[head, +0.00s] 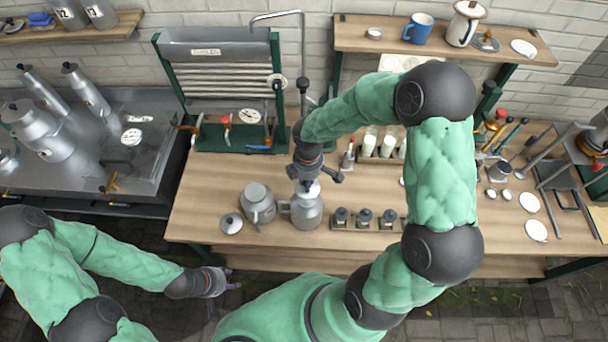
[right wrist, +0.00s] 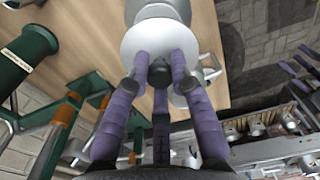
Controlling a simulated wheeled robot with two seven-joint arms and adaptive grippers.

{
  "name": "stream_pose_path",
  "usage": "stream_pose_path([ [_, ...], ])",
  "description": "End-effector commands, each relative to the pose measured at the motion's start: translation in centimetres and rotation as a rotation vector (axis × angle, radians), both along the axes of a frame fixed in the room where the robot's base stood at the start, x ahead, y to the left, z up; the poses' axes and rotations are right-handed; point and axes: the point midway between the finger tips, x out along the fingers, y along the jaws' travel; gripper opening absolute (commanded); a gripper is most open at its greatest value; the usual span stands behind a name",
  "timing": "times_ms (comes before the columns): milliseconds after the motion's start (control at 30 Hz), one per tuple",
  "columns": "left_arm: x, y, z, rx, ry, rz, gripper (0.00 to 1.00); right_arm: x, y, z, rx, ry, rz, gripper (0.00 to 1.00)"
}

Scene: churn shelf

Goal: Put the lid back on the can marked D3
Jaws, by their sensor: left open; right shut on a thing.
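My right gripper (head: 309,182) is above a grey metal can (head: 307,213) on the wooden bench. In the right wrist view its purple fingers (right wrist: 160,65) are shut on the knob of a round pale lid (right wrist: 133,43). The lid is close over the can; I cannot tell whether it touches the rim. A second grey can (head: 258,204) stands just left, with another lid (head: 231,223) flat on the bench beside it. No D3 mark is legible on either can. My left gripper (head: 226,281) is open and empty in front of the bench.
Several small dark-topped jars (head: 364,217) stand in a rack right of the cans. A green-framed cooler (head: 225,90) and a tap pipe stand behind. White bottles (head: 369,144) stand at the back.

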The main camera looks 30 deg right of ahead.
Motion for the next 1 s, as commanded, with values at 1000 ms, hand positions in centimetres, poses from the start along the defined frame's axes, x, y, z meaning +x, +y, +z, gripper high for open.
stream_pose_path([
  [1000, 0.1, 0.0, -4.8, 0.000, -0.002, 0.001, 0.48, 0.0, 0.0, -6.0, 0.000, 0.000, -0.001, 0.00],
])
